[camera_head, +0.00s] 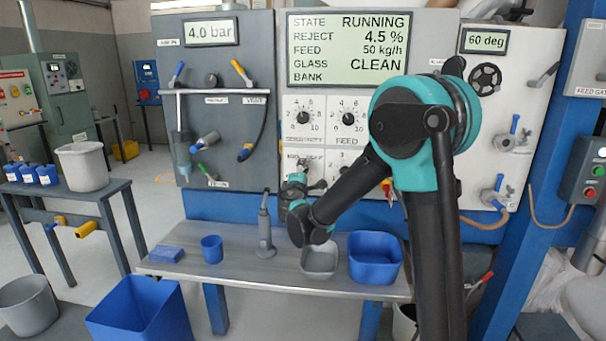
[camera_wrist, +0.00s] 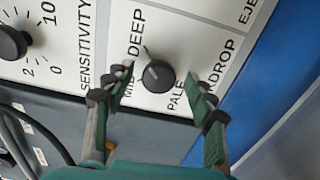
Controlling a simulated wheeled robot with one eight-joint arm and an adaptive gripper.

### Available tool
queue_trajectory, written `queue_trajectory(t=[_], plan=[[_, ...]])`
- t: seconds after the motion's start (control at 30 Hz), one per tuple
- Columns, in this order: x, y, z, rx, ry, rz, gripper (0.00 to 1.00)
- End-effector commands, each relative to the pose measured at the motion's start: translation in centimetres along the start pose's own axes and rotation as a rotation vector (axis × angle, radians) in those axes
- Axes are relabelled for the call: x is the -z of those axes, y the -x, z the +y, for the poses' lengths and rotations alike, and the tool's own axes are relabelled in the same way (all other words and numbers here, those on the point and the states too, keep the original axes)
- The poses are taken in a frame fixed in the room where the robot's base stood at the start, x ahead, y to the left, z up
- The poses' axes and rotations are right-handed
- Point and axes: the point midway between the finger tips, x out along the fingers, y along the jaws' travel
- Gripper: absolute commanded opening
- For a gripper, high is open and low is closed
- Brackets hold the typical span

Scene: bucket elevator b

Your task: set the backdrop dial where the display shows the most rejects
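The backdrop dial (camera_wrist: 158,76) is a small black round knob on the white panel in the wrist view. The labels DEEP, MID and PALE are around it, partly covered by my fingers; its exact setting is hard to read. My gripper (camera_wrist: 165,84) is open, with one green-padded finger on each side of the dial and visible gaps between. In the head view my gripper (camera_head: 297,182) is at the lower panel and hides most of the dial area. The display (camera_head: 348,50) reads STATE RUNNING, REJECT 4.5 %, FEED 50 kg/h, GLASS CLEAN, and BANK blank.
The sensitivity dial (camera_head: 303,118) and feed dial (camera_head: 348,118) are just above my gripper. Below is a metal bench (camera_head: 215,260) with a blue cup (camera_head: 212,249), a grey bin (camera_head: 320,262) and a blue bin (camera_head: 374,262). A blue post stands at the right.

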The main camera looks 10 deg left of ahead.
Motion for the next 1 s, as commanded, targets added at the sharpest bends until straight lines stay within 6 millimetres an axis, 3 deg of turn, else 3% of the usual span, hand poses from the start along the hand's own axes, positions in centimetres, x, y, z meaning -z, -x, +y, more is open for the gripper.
queue_trajectory(t=[0.23,0.37,0.8,1.0], plan=[[0.0,0.1,0.0,0.000,0.001,0.001,0.55],[0.1,1.2,0.0,0.000,0.001,0.002,0.55],[0.1,9.5,0.0,0.000,0.000,0.003,0.55],[0.1,11.6,0.0,0.000,0.000,0.002,0.55]])
